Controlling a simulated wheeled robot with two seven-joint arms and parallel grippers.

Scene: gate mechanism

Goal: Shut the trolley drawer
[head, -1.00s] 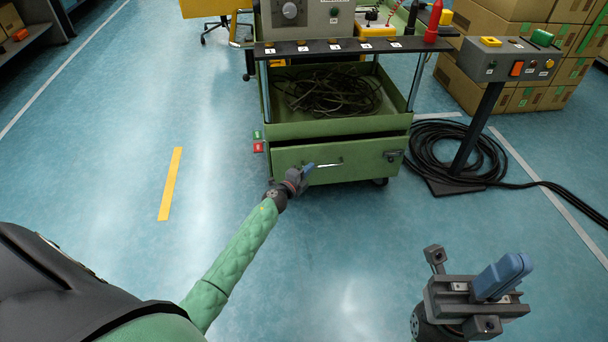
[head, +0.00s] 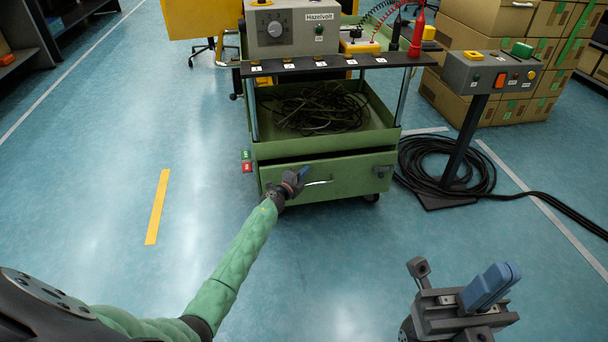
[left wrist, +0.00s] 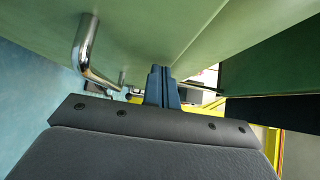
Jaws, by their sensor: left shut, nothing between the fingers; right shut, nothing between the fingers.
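The green trolley (head: 325,137) stands ahead in the head view. Its bottom drawer (head: 345,172) has a green front with a thin chrome handle (head: 319,183); a narrow dark gap shows along its top, so it looks slightly open. My left gripper (head: 303,172) is shut and empty, with its blue fingertips at the drawer front just above and left of the handle. In the left wrist view the shut fingers (left wrist: 162,86) are close to the green panel, with the chrome handle (left wrist: 84,48) to their left; contact is unclear. My right gripper (head: 490,287) is shut and empty, away from the trolley.
The trolley's upper tray holds a tangle of cable (head: 320,108). A control pedestal (head: 463,130) with coiled black cable (head: 425,165) at its base stands to the right. Cardboard boxes (head: 500,50) are stacked behind it. The floor left of the trolley is clear.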

